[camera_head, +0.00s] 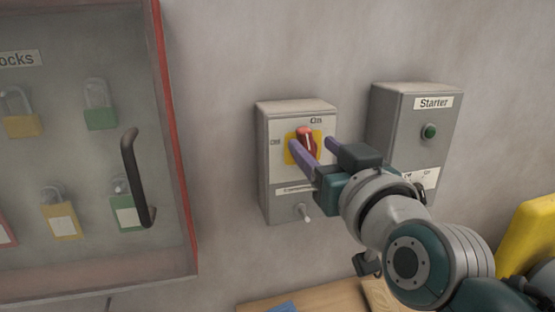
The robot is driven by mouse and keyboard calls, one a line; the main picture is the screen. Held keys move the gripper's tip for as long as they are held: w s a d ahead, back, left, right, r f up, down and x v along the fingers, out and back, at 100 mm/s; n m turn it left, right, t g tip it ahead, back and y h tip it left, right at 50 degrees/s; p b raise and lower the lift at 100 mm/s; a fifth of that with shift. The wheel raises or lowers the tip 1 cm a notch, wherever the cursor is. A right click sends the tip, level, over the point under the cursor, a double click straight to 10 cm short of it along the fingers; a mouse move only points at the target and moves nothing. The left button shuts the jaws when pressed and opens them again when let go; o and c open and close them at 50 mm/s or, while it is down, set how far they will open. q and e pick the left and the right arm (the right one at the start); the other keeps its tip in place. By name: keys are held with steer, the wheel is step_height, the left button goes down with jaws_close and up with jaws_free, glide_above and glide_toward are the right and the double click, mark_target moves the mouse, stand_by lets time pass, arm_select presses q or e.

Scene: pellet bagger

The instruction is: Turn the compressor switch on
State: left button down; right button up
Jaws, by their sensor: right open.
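The compressor switch box (267,160) is a grey box on the wall, with "On" at the top of its face and a label at the left that looks like "Off". Its red rotary handle (305,134) sits on a yellow plate (293,151) and looks close to upright, tilted slightly left. My right gripper (312,146) is open in front of the box, its two purple fingers on either side of the handle in the picture. I cannot tell whether they touch it. The lower part of the handle is partly hidden by a finger. My left gripper is not in view.
A grey Starter box (395,110) with a green button (429,131) is on the wall to the right. A red-framed lock cabinet (175,130) with a black handle (134,178) is at the left. A small toggle (303,211) sticks out below the switch. A wooden surface (325,297) lies below.

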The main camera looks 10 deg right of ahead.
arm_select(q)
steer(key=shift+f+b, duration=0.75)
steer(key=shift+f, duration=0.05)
arm_select(e)
steer(key=s, duration=0.8)
steer(key=shift+s+d, duration=0.15)
steer(key=shift+s, duration=0.2)
